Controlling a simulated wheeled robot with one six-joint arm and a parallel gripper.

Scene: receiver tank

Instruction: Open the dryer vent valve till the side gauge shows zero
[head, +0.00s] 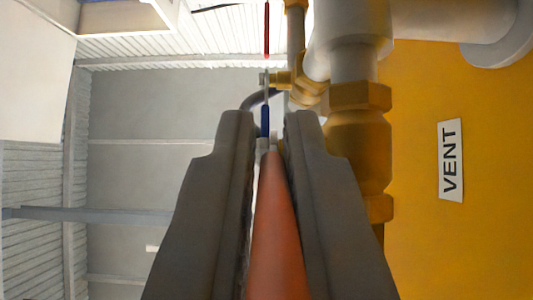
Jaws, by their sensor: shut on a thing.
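My gripper (268,128) has its two dark grey fingers shut on an orange-red handle (272,230), which runs lengthwise between them and narrows to a pale end near the fingertips. A VENT label (451,160), white with black letters reading sideways, is on the yellow surface to the right. A brass valve body or fitting (358,145) stands on the pipe just right of the fingertips. How the handle joins the valve is hidden by the fingers. No side gauge shows in this view.
Beyond the fingertips are a thin blue-sleeved lever (265,121), a red-sleeved lever (267,30) and smaller brass fittings (305,92). A thick grey pipe (350,30) crosses the upper right beside the yellow surface (430,250). Open space and a pale wall (160,140) lie left.

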